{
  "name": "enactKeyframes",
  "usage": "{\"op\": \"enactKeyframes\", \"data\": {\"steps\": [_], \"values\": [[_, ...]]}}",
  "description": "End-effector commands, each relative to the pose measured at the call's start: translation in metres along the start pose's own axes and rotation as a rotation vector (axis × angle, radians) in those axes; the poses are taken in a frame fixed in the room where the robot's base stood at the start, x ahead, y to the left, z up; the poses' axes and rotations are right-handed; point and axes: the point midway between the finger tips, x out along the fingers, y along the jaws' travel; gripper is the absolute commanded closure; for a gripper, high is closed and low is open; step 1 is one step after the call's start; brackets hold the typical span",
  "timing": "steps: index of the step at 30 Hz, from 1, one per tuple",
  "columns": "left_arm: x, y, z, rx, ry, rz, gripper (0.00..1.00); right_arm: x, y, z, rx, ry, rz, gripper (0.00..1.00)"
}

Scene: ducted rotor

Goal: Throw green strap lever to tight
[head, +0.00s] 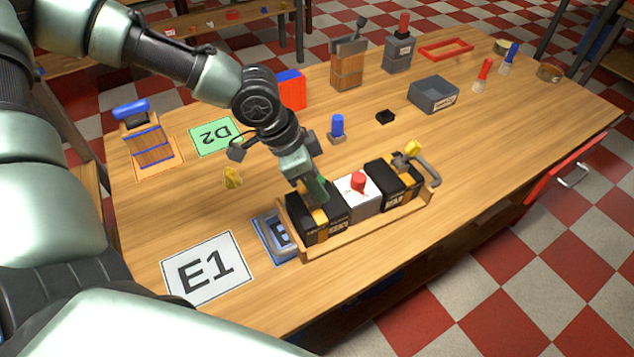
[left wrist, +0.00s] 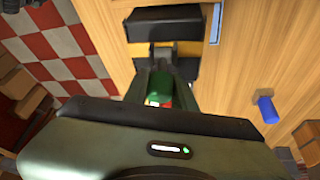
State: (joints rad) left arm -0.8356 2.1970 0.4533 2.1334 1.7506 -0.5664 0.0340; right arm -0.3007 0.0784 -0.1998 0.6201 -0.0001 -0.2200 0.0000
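The green strap lever (head: 319,188) stands up from the left black box (head: 307,229), which has a yellow strap across it. My left gripper (head: 306,181) comes down from above onto this lever. In the left wrist view the green lever (left wrist: 160,82) sits between the two fingers of my left gripper (left wrist: 162,78), with no clear gap on either side, so the fingers look shut on it. The black box (left wrist: 164,24) and strap show just beyond. The gripper partly hides the lever's base. My right gripper is in neither view.
The wooden tray (head: 372,229) also holds a white box with a red knob (head: 358,181) and another black box (head: 392,183) with a yellow lever (head: 412,149). A yellow lump (head: 232,177) and blue peg (head: 338,124) are nearby. The E1 card (head: 207,267) lies front left.

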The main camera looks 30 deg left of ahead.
Motion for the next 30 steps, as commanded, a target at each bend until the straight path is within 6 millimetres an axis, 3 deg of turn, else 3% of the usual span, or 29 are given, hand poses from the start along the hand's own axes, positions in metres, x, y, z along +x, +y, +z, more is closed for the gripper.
{"op": "enactKeyframes", "data": {"steps": [11, 21, 30], "values": [[0.000, 0.001, 0.002, 0.004, 0.041, -0.008, 1.00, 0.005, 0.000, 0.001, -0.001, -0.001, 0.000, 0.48], [-0.005, 0.004, 0.011, 0.033, 0.263, -0.055, 1.00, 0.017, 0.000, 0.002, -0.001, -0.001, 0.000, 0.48], [-0.010, 0.006, 0.018, 0.060, 0.429, -0.093, 1.00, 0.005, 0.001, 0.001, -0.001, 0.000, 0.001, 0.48]]}}
